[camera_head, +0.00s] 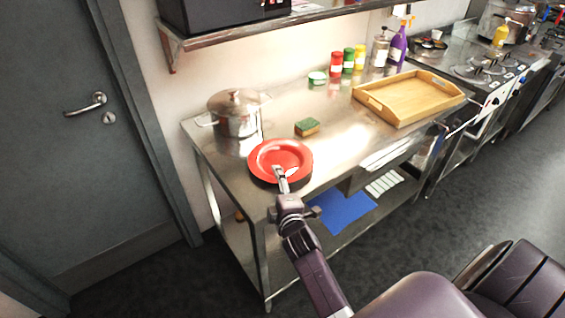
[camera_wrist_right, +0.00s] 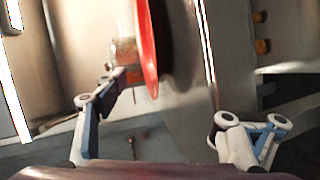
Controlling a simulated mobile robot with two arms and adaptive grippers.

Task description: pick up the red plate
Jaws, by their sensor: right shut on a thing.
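The red plate (camera_head: 280,153) is at the near left end of the steel table (camera_head: 330,135), and a dark shadow shows below its right rim. My right gripper (camera_head: 279,174) reaches over its near rim and is shut on it. In the right wrist view, the plate (camera_wrist_right: 147,45) shows edge-on as a red rim by the fingers; the exact contact is hard to see. Whether the plate still touches the table I cannot tell. My left gripper is not in view.
A steel pot (camera_head: 235,115) with a lid stands behind the plate. A green and brown sponge (camera_head: 307,127) lies to its right. A wooden tray (camera_head: 408,97) is further right, with several bottles behind. A shelf (camera_head: 270,30) hangs above the back.

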